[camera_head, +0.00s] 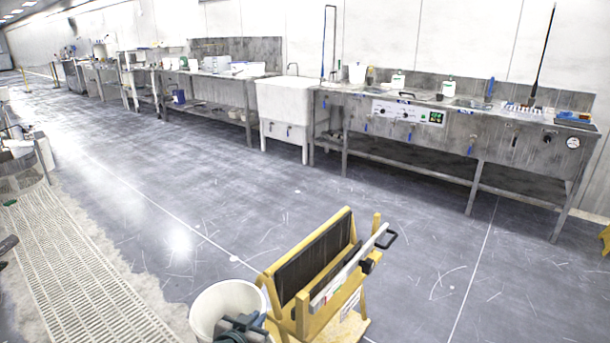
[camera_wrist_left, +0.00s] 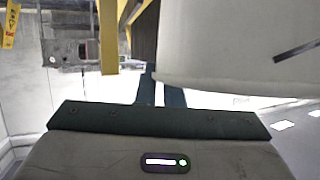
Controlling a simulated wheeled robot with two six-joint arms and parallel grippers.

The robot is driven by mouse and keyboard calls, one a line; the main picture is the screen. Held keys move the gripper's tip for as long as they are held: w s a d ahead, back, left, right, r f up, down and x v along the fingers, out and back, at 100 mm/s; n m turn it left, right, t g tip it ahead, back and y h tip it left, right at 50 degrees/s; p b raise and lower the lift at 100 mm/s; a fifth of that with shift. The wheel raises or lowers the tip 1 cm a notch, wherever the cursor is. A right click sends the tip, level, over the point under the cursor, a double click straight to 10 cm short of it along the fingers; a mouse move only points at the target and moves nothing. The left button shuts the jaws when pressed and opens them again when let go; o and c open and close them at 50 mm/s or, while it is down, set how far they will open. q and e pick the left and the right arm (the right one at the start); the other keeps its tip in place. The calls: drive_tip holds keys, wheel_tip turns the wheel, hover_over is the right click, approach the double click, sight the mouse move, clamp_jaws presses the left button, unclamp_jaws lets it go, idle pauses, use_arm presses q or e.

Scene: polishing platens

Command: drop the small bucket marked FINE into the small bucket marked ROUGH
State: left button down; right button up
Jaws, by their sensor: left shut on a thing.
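A white bucket (camera_head: 206,306) is at the bottom of the head view, left of a yellow stand, its open top facing up. My left gripper (camera_head: 243,326) is at its near rim, partly cut off by the picture's bottom edge. In the left wrist view the bucket's pale wall (camera_wrist_left: 235,50) fills the upper right, and the dark fingers of my left gripper (camera_wrist_left: 158,90) are closed at its edge. A dark line shows on the wall, but no FINE or ROUGH marking can be read. I cannot make out a second small bucket. My right gripper is out of view.
The yellow stand (camera_head: 302,316) with a black panel and a lever is close beside the bucket. A metal workbench (camera_head: 420,125) and a white sink (camera_head: 285,100) line the back wall. Pale floor grating (camera_head: 75,265) is at left. The middle floor is clear.

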use_arm(q)
drive_tip(key=c, duration=1.5)
unclamp_jaws()
drive_tip(key=shift+v, duration=5.4)
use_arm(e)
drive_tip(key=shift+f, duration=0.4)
